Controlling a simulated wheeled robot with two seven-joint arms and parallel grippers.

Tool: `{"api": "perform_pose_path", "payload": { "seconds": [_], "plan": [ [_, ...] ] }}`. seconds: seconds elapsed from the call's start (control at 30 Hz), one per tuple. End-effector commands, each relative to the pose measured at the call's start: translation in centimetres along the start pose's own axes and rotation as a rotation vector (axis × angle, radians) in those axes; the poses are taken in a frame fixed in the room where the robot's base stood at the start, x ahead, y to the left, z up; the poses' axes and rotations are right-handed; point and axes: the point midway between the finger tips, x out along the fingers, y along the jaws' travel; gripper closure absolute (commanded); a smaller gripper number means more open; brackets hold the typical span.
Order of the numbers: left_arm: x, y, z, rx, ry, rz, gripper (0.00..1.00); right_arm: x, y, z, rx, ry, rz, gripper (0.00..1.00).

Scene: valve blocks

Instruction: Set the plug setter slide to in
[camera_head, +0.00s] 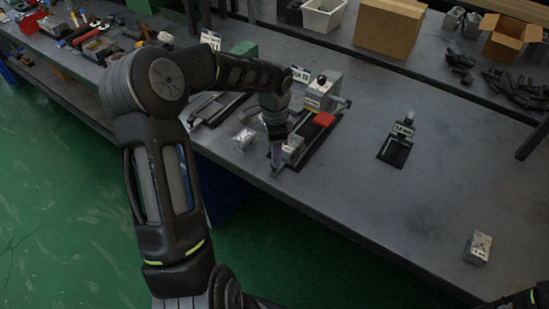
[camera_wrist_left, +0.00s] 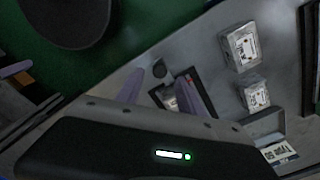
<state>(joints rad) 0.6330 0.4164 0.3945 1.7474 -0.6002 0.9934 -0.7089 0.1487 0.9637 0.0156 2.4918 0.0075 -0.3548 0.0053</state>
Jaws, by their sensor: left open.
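The plug setter (camera_head: 318,100) stands on the grey bench, with a grey housing, a black knob on top, a red block (camera_head: 324,119) and a dark base rail running toward the front edge. A metal block (camera_head: 293,147) sits at the rail's front end. My left gripper (camera_head: 277,155) points down at that front end, partly hiding it. In the left wrist view its two purple fingers (camera_wrist_left: 160,80) are apart, with a dark round-ended part between and beyond them. I cannot tell which part is the slide, or whether a finger touches it. My right gripper does not show.
A loose metal block (camera_head: 244,139) lies left of the gripper. A black stand (camera_head: 396,146) with a label is to the right, and another metal block (camera_head: 477,248) sits near the front right. A second rail fixture (camera_head: 214,108) is to the left. Bench between is clear.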

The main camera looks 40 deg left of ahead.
Motion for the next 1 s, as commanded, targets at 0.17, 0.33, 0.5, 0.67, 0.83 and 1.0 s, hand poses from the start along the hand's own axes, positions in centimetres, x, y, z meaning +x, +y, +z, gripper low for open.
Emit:
{"api": "perform_pose_path", "payload": {
  "seconds": [0.17, 0.33, 0.5, 0.67, 0.83, 1.0],
  "plan": [
    [2.6, 0.1, 0.0, 0.000, 0.000, 0.003, 0.55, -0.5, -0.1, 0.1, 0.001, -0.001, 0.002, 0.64],
    [3.8, 0.1, 0.0, 0.000, 0.001, 0.001, 0.55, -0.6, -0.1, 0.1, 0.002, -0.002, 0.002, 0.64],
    [3.9, 0.0, 0.0, 0.000, 0.001, 0.000, 0.55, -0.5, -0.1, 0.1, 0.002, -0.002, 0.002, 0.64],
    [3.9, 0.0, 0.0, 0.000, 0.000, 0.000, 0.62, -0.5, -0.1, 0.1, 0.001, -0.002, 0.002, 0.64],
    [3.9, 0.0, 0.0, 0.000, 0.000, 0.000, 0.76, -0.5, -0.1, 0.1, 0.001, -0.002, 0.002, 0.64],
    [3.8, 0.0, 0.0, 0.000, 0.000, 0.000, 0.90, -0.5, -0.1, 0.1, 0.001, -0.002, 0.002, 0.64]
  ]
}}
